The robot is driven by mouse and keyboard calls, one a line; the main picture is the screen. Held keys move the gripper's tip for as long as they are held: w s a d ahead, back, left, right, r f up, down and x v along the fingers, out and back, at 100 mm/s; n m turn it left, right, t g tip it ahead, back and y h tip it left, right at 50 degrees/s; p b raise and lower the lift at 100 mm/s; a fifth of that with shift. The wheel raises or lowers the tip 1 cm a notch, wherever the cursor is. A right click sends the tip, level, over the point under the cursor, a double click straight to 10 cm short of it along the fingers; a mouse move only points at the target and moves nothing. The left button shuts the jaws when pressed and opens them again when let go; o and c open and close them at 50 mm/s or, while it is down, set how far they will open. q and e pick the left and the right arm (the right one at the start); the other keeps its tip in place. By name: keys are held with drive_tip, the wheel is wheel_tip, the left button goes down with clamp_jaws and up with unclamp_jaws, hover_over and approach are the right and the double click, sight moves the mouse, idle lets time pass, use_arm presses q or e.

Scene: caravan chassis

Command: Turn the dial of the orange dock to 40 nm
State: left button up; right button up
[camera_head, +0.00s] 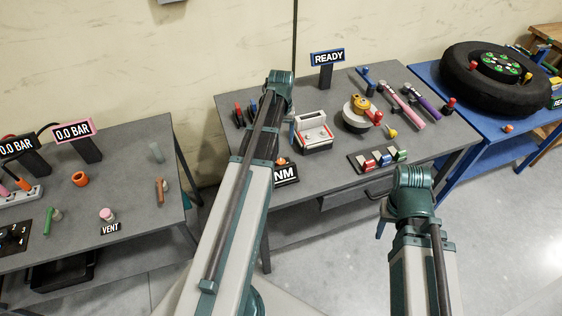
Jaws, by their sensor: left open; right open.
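A small orange part (281,160) shows just right of my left arm, behind a black sign reading "NM" (286,174). It may belong to the orange dock; my arm covers the rest, including the start of the sign, and no dial can be made out. My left arm reaches over the middle table. Its gripper (290,131) is mostly hidden under the wrist, with one finger tip showing left of a white and red box (313,139). My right gripper (382,226) is open, in front of the table's front edge, mostly hidden by its wrist.
The middle table (334,175) also holds a "READY" sign (327,57), a round device with a yellow top (358,117), pink and purple tools (409,111) and a tray of coloured blocks (377,157). A left table (130,180) and a blue bench with a tyre (458,66) stand either side.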

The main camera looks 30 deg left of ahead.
sight(281, 161)
use_arm(q)
wheel_tip(281, 161, down, 12)
drive_tip(key=b, duration=1.1)
drive_tip(key=shift+f+b, duration=0.2)
drive_tip(key=shift+b, duration=0.1)
drive_tip(key=shift+c, duration=0.2)
clamp_jaws()
